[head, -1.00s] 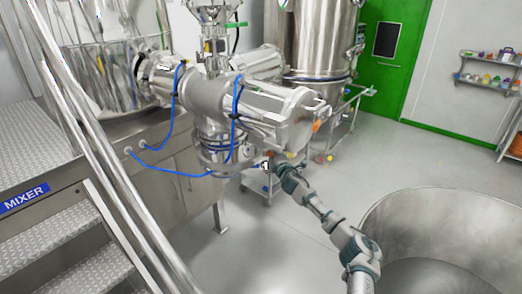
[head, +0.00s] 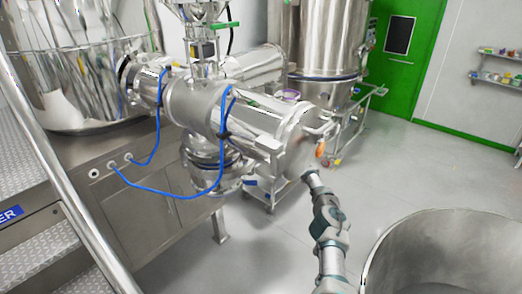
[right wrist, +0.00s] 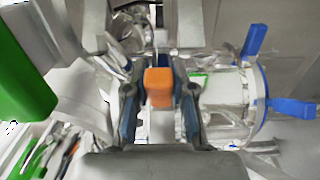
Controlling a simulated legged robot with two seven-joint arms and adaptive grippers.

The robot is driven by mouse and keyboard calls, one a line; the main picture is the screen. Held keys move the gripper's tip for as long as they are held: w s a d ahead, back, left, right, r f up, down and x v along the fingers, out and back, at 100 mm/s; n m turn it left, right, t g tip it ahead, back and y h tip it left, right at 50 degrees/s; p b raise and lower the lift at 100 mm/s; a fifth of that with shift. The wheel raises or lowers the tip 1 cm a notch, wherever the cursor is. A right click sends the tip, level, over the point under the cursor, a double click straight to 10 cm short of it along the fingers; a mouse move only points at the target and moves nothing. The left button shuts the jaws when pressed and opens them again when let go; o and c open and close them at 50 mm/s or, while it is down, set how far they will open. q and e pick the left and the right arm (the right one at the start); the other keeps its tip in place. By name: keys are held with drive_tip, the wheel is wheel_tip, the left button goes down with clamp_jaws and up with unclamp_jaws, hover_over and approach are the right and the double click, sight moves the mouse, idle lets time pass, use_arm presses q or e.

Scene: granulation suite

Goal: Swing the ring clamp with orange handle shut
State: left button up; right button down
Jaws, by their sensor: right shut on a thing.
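The orange handle (right wrist: 159,87) of the ring clamp is between the fingers of my right gripper (right wrist: 159,97) in the right wrist view. The gripper is shut on it. In the head view my right arm reaches up to the end of the steel cylinder (head: 255,118), and its fingers are hidden there. An orange piece (head: 320,148) shows at the cylinder's end; I cannot tell if it is the same handle. The clamp's ring is not clearly seen, so how far it stands open cannot be told. My left gripper is not in view.
Blue hoses (head: 172,196) loop below the cylinder. A blue lever (right wrist: 292,108) and a green handle (right wrist: 22,95) flank the gripper in the right wrist view. A large steel bowl (head: 440,235) stands at right. A stair rail (head: 75,205) is at left.

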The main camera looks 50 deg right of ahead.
drive_tip(key=shift+w+d+f, duration=0.1)
drive_tip(key=shift+w+f, duration=0.05)
drive_tip(key=shift+f, duration=0.25)
drive_tip(key=shift+r, duration=0.1)
drive_tip(key=shift+w+a, duration=0.15)
drive_tip(key=shift+a, duration=0.1)
drive_tip(key=c, duration=1)
unclamp_jaws()
drive_tip(key=shift+o, duration=0.2)
drive_tip(key=shift+s+d, duration=0.2)
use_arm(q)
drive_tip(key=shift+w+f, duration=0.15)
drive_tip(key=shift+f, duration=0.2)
use_arm(e)
drive_tip(key=s, duration=0.6)
drive_tip(key=shift+s, duration=0.25)
